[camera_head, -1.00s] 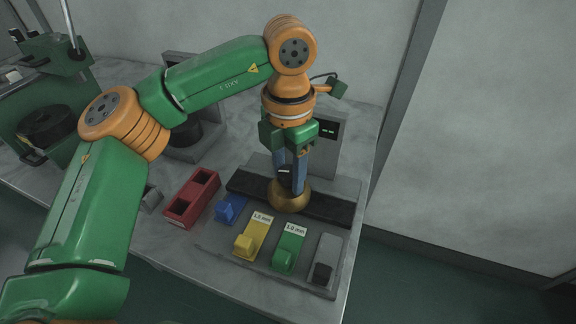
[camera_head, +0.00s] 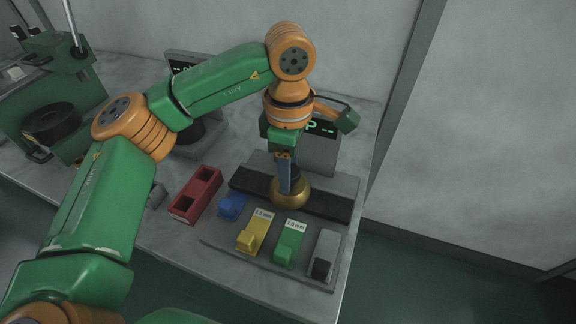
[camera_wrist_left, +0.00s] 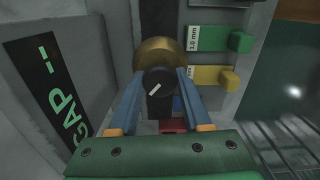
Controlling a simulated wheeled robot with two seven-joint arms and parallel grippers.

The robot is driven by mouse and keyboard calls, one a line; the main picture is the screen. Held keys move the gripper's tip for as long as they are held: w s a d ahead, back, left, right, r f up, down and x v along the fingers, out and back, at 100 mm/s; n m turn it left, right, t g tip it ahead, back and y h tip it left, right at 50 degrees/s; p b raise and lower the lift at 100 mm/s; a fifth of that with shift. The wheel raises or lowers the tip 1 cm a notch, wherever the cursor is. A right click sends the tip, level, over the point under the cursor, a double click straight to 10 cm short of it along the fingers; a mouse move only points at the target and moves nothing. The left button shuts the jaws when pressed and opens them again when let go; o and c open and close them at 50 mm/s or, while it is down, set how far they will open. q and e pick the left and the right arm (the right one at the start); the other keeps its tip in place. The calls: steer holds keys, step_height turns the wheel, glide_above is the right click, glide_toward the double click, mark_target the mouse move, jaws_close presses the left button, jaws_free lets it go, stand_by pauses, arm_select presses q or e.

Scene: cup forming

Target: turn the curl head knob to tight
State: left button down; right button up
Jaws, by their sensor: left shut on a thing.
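The curl head is a brass-coloured round piece (camera_head: 291,193) on a dark rail. Its black knob (camera_wrist_left: 157,84) has a pale pointer line that slants from lower left to upper right in the left wrist view. My left gripper (camera_head: 287,182) comes down on it from above, and its blue fingers are shut on the knob. In the left wrist view the fingers (camera_wrist_left: 157,92) lie on both sides of the knob. The knob is hidden by the fingers in the head view. I see no marking for tight. My right gripper is not in view.
A yellow block (camera_head: 254,233) and a green block (camera_head: 289,246) with labels stand in front of the rail, with a blue one (camera_head: 232,206) beside them. A red two-hole block (camera_head: 196,196) is to the left. A display reading GAP (camera_wrist_left: 55,95) stands close by.

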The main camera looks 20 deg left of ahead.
arm_select(q)
steer(key=m, duration=0.5)
steer(key=shift+f+m, duration=0.1)
steer(key=shift+m, duration=0.2)
steer(key=shift+d+m+p, duration=0.1)
steer(key=shift+m+p, duration=0.3)
steer(key=shift+m, duration=1.7)
steer(key=shift+c, duration=1.8)
jaws_free()
step_height(320, 180, up, 7)
steer(key=shift+r+p, duration=0.1)
steer(key=shift+p, duration=0.4)
